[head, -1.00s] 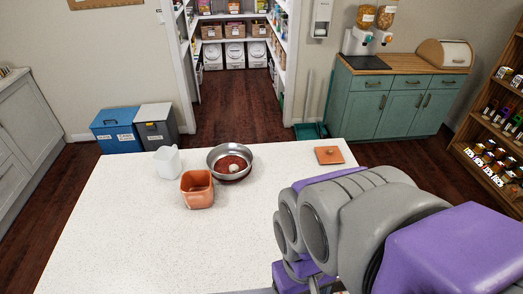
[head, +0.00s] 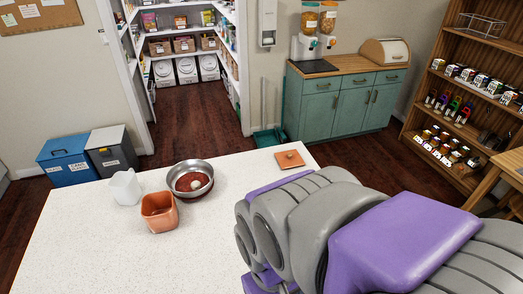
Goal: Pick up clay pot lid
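The clay pot lid (head: 289,159) is a flat, square, orange-brown piece with a small knob. It lies on the white counter (head: 95,250) near its far right corner. An orange clay pot (head: 159,212), open at the top, stands on the counter to the left. My arm fills the lower right of the head view, in front of the counter and to the right of the pot. The lid is apart from the visible arm links. My gripper's fingers are not in view.
Green cabinets (head: 340,105) and wooden shelves (head: 425,115) stand behind. The counter between bowl and lid is clear.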

